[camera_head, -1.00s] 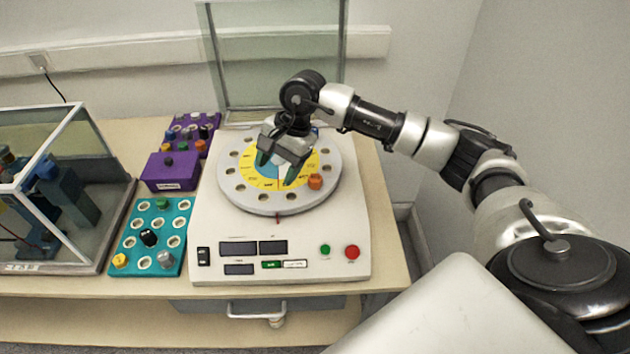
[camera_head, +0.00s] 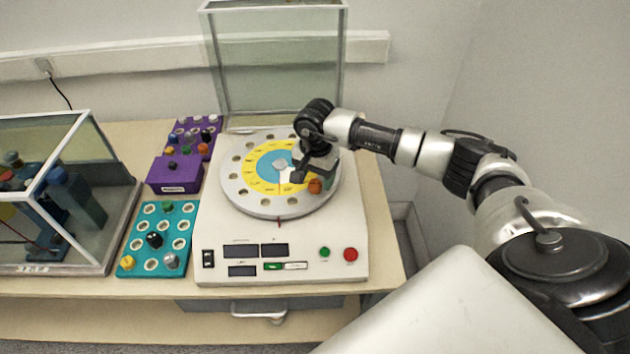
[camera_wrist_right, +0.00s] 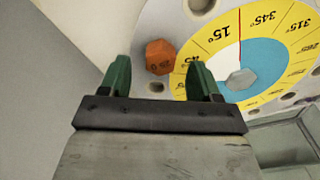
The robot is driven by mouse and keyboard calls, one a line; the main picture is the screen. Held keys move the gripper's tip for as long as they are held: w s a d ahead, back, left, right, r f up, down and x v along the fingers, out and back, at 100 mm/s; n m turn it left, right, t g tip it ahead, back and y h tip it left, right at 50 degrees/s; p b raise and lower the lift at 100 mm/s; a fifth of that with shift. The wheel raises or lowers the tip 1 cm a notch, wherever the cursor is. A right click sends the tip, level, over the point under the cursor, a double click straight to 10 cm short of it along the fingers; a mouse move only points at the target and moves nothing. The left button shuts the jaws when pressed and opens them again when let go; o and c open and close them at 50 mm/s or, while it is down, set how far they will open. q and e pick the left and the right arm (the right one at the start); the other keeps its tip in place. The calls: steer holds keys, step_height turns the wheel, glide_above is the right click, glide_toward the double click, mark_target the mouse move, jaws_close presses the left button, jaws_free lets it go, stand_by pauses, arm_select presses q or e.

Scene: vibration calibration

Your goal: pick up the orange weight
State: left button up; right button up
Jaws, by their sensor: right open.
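The orange weight (camera_head: 315,186) sits at the right front rim of the round white dial plate (camera_head: 243,196) on the machine. In the right wrist view the orange weight (camera_wrist_right: 160,57) is a faceted knob lying ahead of and between the two green fingertips, nearer the left finger. My right gripper (camera_head: 318,178) is over the dial's right side, close to the orange weight, and partly overlaps it in the head view. In the wrist view the right gripper (camera_wrist_right: 160,78) is open with nothing between its fingers. My left gripper is not in view.
A teal tray (camera_head: 182,222) and a purple rack (camera_head: 175,175) with several coloured weights stand left of the machine. A glass-walled case (camera_head: 100,215) is at far left. A raised clear lid (camera_head: 270,70) stands behind the dial. Red button (camera_head: 351,254) and green button sit in front.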

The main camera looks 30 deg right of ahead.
steer(key=shift+f, duration=0.75)
steer(key=c, duration=1)
steer(key=shift+r, duration=0.15)
